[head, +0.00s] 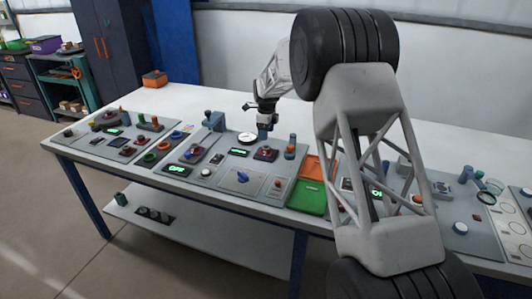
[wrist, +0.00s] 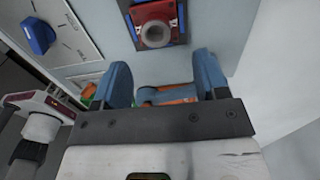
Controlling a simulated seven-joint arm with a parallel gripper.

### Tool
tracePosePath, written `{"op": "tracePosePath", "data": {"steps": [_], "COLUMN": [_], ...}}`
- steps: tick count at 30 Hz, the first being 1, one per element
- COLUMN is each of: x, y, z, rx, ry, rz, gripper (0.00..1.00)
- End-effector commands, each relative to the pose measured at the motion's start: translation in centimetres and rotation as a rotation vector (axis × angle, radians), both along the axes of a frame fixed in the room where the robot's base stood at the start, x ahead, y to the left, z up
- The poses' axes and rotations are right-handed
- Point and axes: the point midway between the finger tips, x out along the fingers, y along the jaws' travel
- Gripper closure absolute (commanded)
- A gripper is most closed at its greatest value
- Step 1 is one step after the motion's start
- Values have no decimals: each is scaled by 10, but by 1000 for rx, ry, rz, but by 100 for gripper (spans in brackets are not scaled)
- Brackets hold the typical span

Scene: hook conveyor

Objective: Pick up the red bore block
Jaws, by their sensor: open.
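The red bore block (wrist: 151,13) shows at the top of the wrist view, with a pale round ring around its bore. It sits in a dark, blue-edged square holder on the grey panel. In the head view the red block (head: 265,153) is small, on the panel just below my gripper (head: 264,128). In the wrist view my gripper (wrist: 163,80) has its two blue fingers spread apart. The block lies beyond the fingertips, not between them, and nothing is held. The block's lower part is hidden in the holder.
A blue and orange post (head: 290,149) stands right of the block; it appears behind the finger gap in the wrist view. A blue knob (wrist: 38,36) is on the neighbouring panel. Orange and green bins (head: 307,197) lie right. The table behind the panels is largely clear.

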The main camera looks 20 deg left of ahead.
Motion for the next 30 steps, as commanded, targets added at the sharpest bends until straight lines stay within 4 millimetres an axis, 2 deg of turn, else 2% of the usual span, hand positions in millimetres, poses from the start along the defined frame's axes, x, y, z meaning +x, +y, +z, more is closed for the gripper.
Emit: {"op": "tracePosePath", "data": {"steps": [10, 23, 30], "x": [0, -1, -4], "y": [0, 0, 0], "z": [-24, -28, -47], "rx": [-1, 0, -1], "ry": [1, 1, 2], "rz": [0, 1, 1], "gripper": [33, 33, 33]}}
